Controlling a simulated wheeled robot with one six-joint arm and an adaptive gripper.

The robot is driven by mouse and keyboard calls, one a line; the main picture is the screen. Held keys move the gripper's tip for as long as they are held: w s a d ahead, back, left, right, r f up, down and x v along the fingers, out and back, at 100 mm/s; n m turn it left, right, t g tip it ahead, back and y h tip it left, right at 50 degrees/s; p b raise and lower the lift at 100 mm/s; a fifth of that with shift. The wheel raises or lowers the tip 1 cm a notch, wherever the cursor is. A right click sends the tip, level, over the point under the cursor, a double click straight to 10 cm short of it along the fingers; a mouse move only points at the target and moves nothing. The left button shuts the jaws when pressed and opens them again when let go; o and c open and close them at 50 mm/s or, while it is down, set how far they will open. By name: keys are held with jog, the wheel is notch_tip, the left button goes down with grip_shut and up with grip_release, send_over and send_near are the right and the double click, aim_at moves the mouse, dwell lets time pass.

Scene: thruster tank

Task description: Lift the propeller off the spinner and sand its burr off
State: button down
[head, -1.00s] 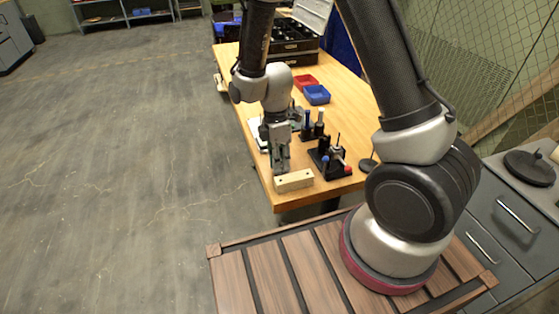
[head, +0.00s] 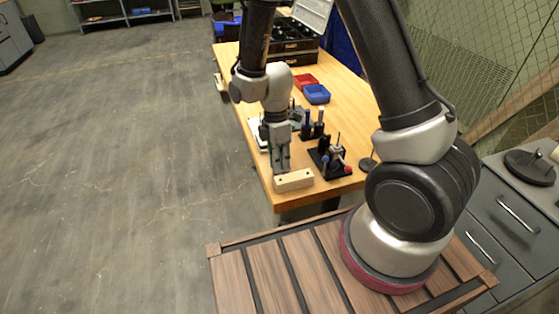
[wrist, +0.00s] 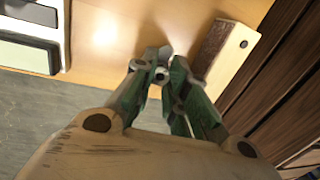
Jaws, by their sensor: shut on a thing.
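My gripper (head: 281,170) is over the near end of the workbench, just behind a pale wooden block (head: 293,180). In the wrist view its green-padded fingers (wrist: 163,80) are closed together on a small grey piece with a round hole (wrist: 162,73), which fits the propeller. Most of that piece is hidden by the fingers, and I cannot make out a burr. The wooden block also shows in the wrist view (wrist: 226,62), to the right of the fingertips. I cannot tell whether the piece touches it. I cannot pick out the spinner for certain.
A black stand with coloured-handled tools (head: 328,162) is right of my gripper. A second black holder (head: 313,130) is behind it. Red (head: 305,81) and blue (head: 317,94) bins and a black case (head: 290,45) lie farther back. The bench's left edge is close to my gripper.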

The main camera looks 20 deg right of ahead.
jog(key=shift+w+r, duration=0.3)
jog(key=shift+r, duration=0.55)
jog(key=shift+w+r, duration=0.35)
jog(key=shift+r, duration=0.45)
jog(key=shift+w+r, duration=0.3)
jog(key=shift+r, duration=0.55)
